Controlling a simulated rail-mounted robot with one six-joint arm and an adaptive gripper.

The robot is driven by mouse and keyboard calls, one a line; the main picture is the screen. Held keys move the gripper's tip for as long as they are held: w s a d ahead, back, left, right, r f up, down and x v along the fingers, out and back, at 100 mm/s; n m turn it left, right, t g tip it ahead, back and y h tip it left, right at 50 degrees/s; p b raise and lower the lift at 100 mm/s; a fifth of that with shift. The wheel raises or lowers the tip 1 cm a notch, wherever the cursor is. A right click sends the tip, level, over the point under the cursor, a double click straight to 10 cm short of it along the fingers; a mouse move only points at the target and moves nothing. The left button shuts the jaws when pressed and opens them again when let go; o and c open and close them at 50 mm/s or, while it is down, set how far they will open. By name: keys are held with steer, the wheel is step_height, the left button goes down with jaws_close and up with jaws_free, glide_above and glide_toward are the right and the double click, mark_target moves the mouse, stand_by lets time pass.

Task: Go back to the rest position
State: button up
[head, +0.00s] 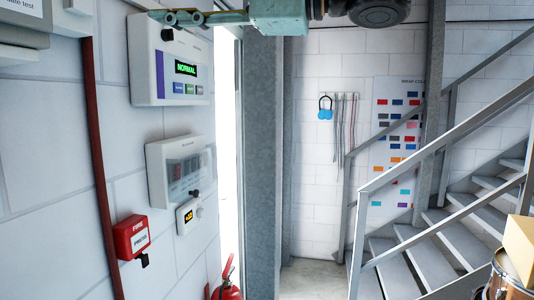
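My gripper (168,17) shows at the top edge of the head view, pointing left. It is seen side-on and partly cut off by the frame, so its opening is not clear. Nothing is visibly held in it. It appears in front of the upper part of the wall panel with the green "NORMAL" display (186,68); whether it touches the panel cannot be told.
A red extinguisher (228,287) stands below. A grey column (262,150) is mid-view; stairs with railings (430,250) and a drum (508,280) are right.

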steer(key=w+d+f+m+t+h+b, duration=0.2)
steer(key=w+d+f+m+t+h, duration=0.15)
steer(key=w+d+m+t, duration=0.35)
steer(key=w+d+f+m+t+h+b, duration=0.2)
steer(key=w+d+f+m+t+h, duration=0.15)
steer(key=d+m, duration=0.4)
steer(key=s+d+f+m+h+b, duration=0.25)
steer(key=d+f+m+h, duration=0.7)
steer(key=d+f, duration=0.85)
steer(key=s+d+f+m+g+h+b, duration=0.1)
steer(key=s+d+f+m+g, duration=0.2)
steer(key=f, duration=0.4)
steer(key=s+d+f+h+b, duration=0.1)
steer(key=s+d+f, duration=0.2)
steer(key=s+f, duration=0.3)
steer(key=s+d+f+m+g+h+b, duration=0.1)
steer(key=s+d+f+m+g, duration=0.15)
steer(key=f, duration=0.55)
steer(key=s+a+f+m+g+b, duration=0.1)
steer(key=s+f+g, duration=0.1)
steer(key=s+f, duration=0.6)
steer(key=s+a+f+m+g+y+b, duration=0.1)
steer(key=s+a+f+m+g+b, duration=0.1)
steer(key=s+f, duration=0.7)
steer(key=s+g, duration=0.1)
steer(key=s, duration=0.3)
steer(key=shift+f+g, duration=0.2)
steer(key=shift+g, duration=0.1)
